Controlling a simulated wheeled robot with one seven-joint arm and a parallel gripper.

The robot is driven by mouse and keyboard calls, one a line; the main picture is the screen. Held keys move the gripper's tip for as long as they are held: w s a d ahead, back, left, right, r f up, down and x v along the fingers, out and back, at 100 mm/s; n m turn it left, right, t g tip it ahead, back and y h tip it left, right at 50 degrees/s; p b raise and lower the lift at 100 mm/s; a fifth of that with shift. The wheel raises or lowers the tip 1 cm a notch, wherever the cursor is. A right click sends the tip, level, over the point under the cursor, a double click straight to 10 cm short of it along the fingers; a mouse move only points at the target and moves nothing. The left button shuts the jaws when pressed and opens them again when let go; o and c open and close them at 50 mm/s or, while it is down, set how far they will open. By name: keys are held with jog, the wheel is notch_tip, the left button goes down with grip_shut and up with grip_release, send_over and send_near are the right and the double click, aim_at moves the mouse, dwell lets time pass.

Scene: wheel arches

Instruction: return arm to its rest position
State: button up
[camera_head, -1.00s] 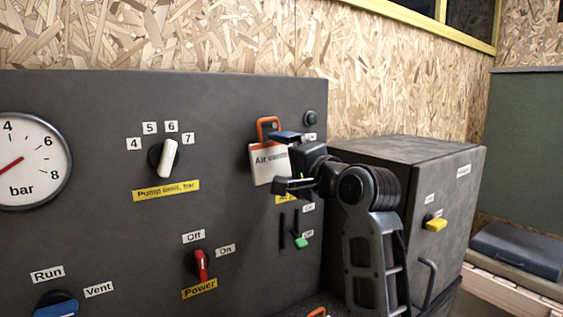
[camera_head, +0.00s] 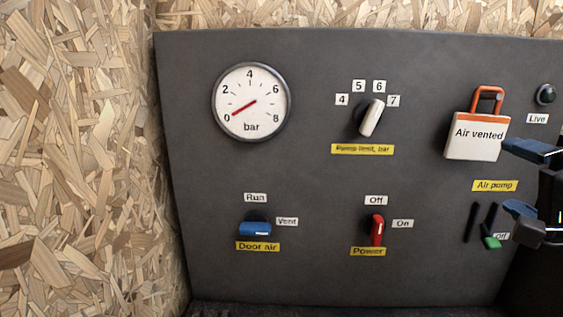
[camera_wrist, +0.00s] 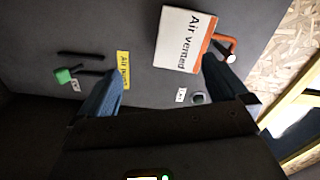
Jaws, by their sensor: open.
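My gripper (camera_head: 530,190) is at the right edge of the head view, in front of the panel, with its two fingers wide apart and nothing between them. In the wrist view the open fingers of my gripper (camera_wrist: 165,88) frame the panel, and they look clear of it. An "Air vented" tag (camera_head: 474,138) with an orange hook hangs on the panel beside the upper finger. It also shows in the wrist view (camera_wrist: 182,40). The rest of my arm is mostly out of the head view.
The grey panel (camera_head: 310,180) carries a gauge (camera_head: 251,102) near 0, a pump limit knob (camera_head: 371,118), a red power switch (camera_head: 377,230), a blue door air handle (camera_head: 255,228) and a green slider (camera_head: 492,242). A chipboard wall (camera_head: 75,150) stands at left.

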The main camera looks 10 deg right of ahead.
jog(key=s+a+f+n+g+y, duration=0.1)
jog(key=s+a+f+n, duration=0.35)
jog(key=f, duration=0.55)
jog(key=s+a+f+n+g+y, duration=0.1)
jog(key=s+a+f+n, duration=0.4)
jog(key=f, duration=0.4)
jog(key=s+a+f+n+y, duration=0.1)
jog(key=s+a+n, duration=0.3)
jog(key=s, duration=0.7)
jog(key=s+a+f+n+y, duration=0.2)
jog(key=s+a+f+n, duration=0.2)
jog(key=s+a, duration=0.4)
jog(key=v, duration=0.3)
jog(key=shift+f, duration=0.35)
jog(key=shift+s, duration=0.1)
